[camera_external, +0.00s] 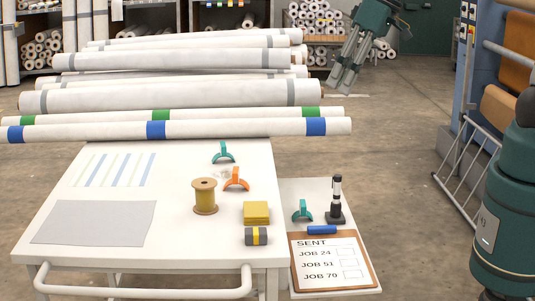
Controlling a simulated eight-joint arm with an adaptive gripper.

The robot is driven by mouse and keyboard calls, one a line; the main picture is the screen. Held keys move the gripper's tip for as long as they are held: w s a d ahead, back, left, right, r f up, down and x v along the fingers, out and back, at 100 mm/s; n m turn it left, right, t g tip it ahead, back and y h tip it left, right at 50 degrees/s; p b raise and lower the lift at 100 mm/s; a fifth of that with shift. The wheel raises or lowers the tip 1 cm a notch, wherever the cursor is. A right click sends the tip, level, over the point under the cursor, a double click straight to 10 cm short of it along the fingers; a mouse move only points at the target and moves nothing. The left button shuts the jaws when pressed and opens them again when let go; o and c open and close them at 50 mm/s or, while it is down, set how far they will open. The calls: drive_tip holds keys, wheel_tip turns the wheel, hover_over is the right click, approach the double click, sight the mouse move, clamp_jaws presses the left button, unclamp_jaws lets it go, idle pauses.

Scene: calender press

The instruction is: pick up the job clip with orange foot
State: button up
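An orange arched clip (236,180) stands on the white table, behind the thread spool and to its right. Its foot is orange. A teal clip (223,153) of the same shape stands just behind it, and another teal clip (302,211) is on the side shelf. My gripper (344,82) hangs high at the upper right, well away from the clips. Its grey fingers point down with a gap between them, and nothing shows in them.
A spool (205,197), a yellow pad stack (256,212) and a grey-yellow block (256,236) stand near the orange clip. The side shelf holds a clipboard (333,262), a blue bar (321,230) and a black-based marker stand (336,205). Long rolls (170,96) lie behind the table.

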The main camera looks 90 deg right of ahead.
drive_tip(key=w+d+f+m+g+p, duration=0.1)
drive_tip(key=w+d+f+m, duration=0.15)
drive_tip(key=w, duration=0.55)
drive_tip(key=m+g+p, duration=0.3)
drive_tip(key=m+g, duration=0.1)
drive_tip(key=m, duration=0.6)
hover_over(236, 169)
wheel_tip(236, 169, down, 19)
drive_tip(key=shift+r, duration=0.1)
drive_tip(key=shift+f, duration=0.25)
drive_tip(key=shift+f, duration=1.3)
